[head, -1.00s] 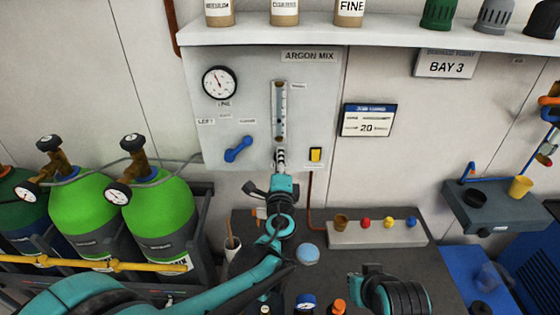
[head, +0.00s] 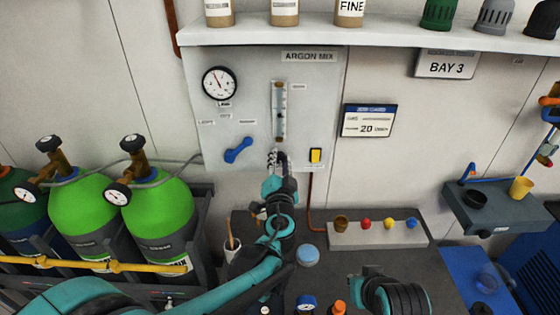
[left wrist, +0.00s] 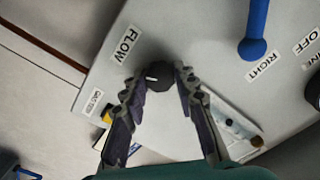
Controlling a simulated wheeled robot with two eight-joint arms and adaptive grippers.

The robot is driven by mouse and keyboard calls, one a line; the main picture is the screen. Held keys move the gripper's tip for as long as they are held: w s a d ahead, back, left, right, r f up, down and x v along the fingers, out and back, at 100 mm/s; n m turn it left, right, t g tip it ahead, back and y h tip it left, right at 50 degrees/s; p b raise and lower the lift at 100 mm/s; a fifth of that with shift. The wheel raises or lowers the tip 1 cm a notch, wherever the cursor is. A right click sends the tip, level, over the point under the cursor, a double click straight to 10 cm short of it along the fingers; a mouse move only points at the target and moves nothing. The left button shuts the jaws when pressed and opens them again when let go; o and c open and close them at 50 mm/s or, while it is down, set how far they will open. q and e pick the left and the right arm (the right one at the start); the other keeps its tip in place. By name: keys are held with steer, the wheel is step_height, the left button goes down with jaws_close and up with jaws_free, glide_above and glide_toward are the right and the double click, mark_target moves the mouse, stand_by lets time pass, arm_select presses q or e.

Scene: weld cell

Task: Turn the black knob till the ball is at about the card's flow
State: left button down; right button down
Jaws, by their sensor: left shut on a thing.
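The black knob (left wrist: 159,75), with a small white mark, sits on the grey panel beside the FLOW label (left wrist: 125,45) in the left wrist view. My left gripper (left wrist: 160,82) is shut on it, one finger on each side. In the head view my left gripper (head: 277,160) covers the knob just below the flow tube (head: 280,112). The ball inside the tube is too small to make out surely. The card (head: 368,121) hangs right of the panel and seems to read 20.
A blue lever (head: 238,149) and a round gauge (head: 219,83) are left of the tube. A yellow switch (head: 315,155) is close right of my left gripper. Green cylinders (head: 157,215) stand at left. A dark bench (head: 330,265) lies below.

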arm_select(q)
steer(key=n, duration=0.4)
steer(key=shift+n, duration=0.3)
steer(key=n, duration=0.3)
steer(key=shift+n, duration=0.4)
steer(key=n, duration=0.4)
steer(key=shift+a, duration=0.1)
steer(key=shift+n, duration=2.1)
steer(key=c, duration=1.2)
jaws_free()
steer(key=shift+s, duration=0.1)
